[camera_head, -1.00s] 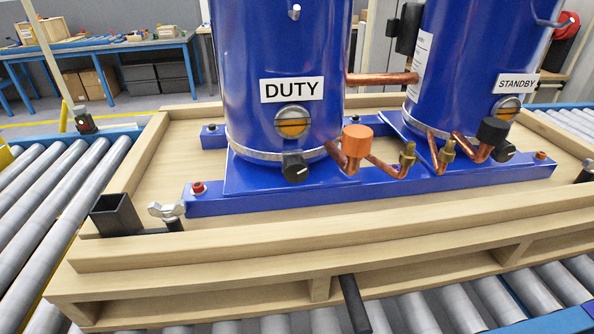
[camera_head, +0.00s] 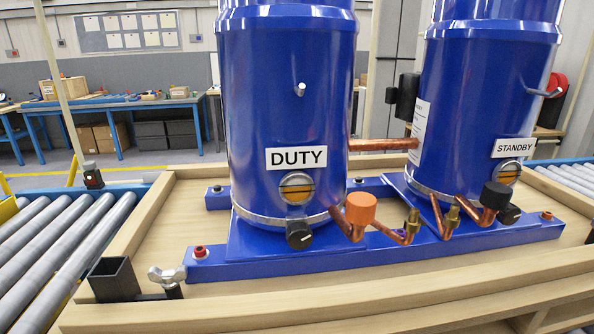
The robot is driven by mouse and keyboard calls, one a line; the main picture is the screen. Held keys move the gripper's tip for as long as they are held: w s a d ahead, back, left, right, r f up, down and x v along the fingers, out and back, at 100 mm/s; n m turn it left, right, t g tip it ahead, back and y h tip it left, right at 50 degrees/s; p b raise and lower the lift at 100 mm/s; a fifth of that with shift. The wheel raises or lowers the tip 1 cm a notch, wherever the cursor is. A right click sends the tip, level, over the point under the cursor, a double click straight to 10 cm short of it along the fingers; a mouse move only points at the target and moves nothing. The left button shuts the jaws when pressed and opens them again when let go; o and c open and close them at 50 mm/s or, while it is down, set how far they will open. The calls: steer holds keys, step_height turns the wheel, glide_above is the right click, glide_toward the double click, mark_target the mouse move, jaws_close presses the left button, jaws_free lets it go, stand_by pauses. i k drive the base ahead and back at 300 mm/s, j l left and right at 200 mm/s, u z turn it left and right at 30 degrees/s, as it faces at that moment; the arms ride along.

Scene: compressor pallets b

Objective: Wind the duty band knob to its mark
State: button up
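The duty compressor (camera_head: 285,110) is a blue cylinder with a white DUTY label (camera_head: 296,158) and a round amber sight glass (camera_head: 297,188). The duty band knob (camera_head: 299,234) is black with a pale pointer line and sits low on the silver band (camera_head: 262,217), below the sight glass. No separate mark for it can be made out at this size. The standby compressor (camera_head: 475,120), with its STANDBY label (camera_head: 514,148), stands to the right and has a similar black knob (camera_head: 510,214), partly hidden by a black pipe cap. My gripper is not in view.
An orange-capped copper pipe (camera_head: 360,208) stands just right of the duty knob. A wing nut (camera_head: 167,276) and square black post socket (camera_head: 113,279) sit at the pallet's front left. Conveyor rollers (camera_head: 50,245) lie left. Workbenches stand behind.

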mark_target(299, 235)
steer(key=u, duration=0.55)
steer(key=i+u, duration=0.15)
steer(key=u, duration=0.25)
steer(key=i+u, duration=0.2)
steer(key=u, duration=0.2)
steer(key=i+u, duration=0.15)
steer(key=u, duration=0.2)
